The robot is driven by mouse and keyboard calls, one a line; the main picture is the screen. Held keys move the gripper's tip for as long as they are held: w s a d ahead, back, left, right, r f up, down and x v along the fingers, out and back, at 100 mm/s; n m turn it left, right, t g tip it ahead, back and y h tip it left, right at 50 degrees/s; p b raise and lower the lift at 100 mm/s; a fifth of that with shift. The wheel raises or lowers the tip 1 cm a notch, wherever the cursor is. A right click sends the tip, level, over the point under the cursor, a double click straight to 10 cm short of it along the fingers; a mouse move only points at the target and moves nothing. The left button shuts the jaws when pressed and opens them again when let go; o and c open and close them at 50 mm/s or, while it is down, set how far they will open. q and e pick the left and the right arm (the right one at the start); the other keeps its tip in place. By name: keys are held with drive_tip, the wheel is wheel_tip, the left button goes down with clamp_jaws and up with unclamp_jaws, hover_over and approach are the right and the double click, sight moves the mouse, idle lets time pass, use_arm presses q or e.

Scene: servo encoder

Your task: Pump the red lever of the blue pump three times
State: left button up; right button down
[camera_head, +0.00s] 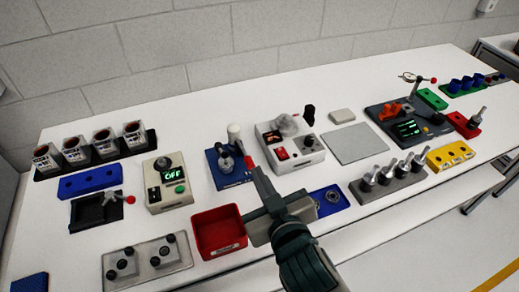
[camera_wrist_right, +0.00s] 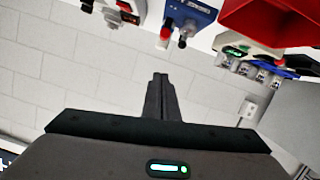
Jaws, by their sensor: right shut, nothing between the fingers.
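The blue pump (camera_head: 221,176) stands in the middle of the table, with a dark metal body and a pale upright cylinder beside it. Its red lever end (camera_head: 248,163) shows right beside my right fingers. In the right wrist view the blue pump base (camera_wrist_right: 195,13) is at the top, and a red tip (camera_wrist_right: 165,33), seemingly the lever, hangs near it. My left gripper is not in view.
A red bin (camera_head: 219,230) stands in front of the pump. A white device box (camera_head: 290,150) is close to its right, and a beige box with a green display (camera_head: 168,184) to its left. A grey plate (camera_head: 358,144) lies farther right.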

drive_tip(key=shift+s, duration=0.1)
idle(0.3)
drive_tip(key=p, duration=0.1)
approach(245, 153)
wheel_tip(245, 153, up, 5)
drive_tip(key=w+a, duration=0.2)
drive_tip(key=shift+w+d+f+p, duration=0.15)
drive_tip(key=shift+f, duration=0.6)
drive_tip(key=shift+w+d+f+p, duration=0.15)
drive_tip(key=shift+d+f+p, duration=0.05)
drive_tip(key=shift+f, duration=0.55)
drive_tip(key=shift+w+d+f+p, duration=0.15)
drive_tip(key=shift+f, duration=0.6)
